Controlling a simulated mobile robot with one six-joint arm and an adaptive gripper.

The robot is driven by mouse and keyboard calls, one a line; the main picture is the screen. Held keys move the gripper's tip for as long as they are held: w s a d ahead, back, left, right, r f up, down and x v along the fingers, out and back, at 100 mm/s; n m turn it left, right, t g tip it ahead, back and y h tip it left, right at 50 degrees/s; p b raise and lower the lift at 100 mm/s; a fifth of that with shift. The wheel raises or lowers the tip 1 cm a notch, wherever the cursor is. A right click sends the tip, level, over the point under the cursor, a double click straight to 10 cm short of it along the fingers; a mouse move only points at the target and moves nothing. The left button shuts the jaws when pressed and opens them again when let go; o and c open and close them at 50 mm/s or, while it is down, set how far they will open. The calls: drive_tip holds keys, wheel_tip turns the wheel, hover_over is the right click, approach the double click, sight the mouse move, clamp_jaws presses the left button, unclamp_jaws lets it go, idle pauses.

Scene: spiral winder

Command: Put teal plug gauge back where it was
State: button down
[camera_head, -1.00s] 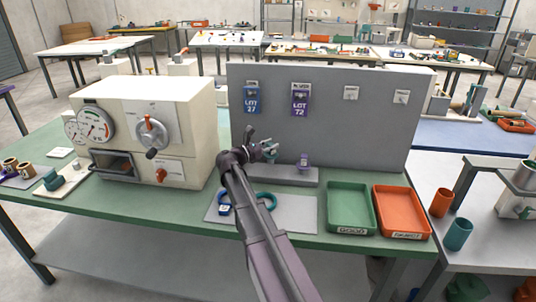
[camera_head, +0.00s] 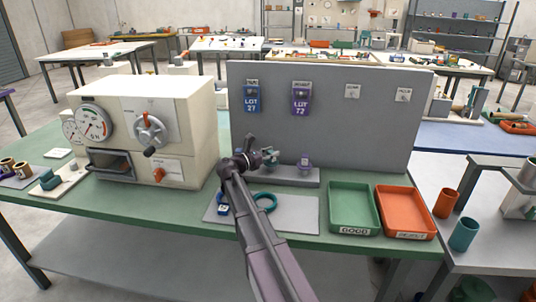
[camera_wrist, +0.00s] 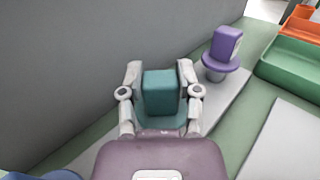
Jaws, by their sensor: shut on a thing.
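The teal plug gauge (camera_wrist: 160,92) is between the two fingers of my gripper (camera_wrist: 160,94), which is shut on its block-shaped handle. A teal flange shows below the handle in the wrist view; the part under it is hidden. In the head view the teal gauge (camera_head: 274,159) is at the left part of the low grey rack (camera_head: 292,178), in front of the grey panel. I cannot tell whether it touches the rack. The purple plug gauge (camera_wrist: 222,52) stands upright on the rack to the right, apart from my gripper; it also shows in the head view (camera_head: 305,161).
The grey upright panel (camera_head: 350,135) with lot tags is close behind. A grey mat (camera_head: 298,212) with a teal ring (camera_head: 265,202) and a blue ring lies in front. Green (camera_head: 353,208) and orange (camera_head: 405,211) trays stand right. The cream machine (camera_head: 190,140) is left.

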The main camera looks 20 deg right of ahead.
drive_tip(key=shift+c, duration=1.5)
unclamp_jaws()
drive_tip(key=shift+r, duration=0.1)
drive_tip(key=s+a, duration=0.2)
drive_tip(key=a, duration=0.9)
drive_tip(key=shift+a, duration=0.35)
drive_tip(key=shift+s, duration=0.1)
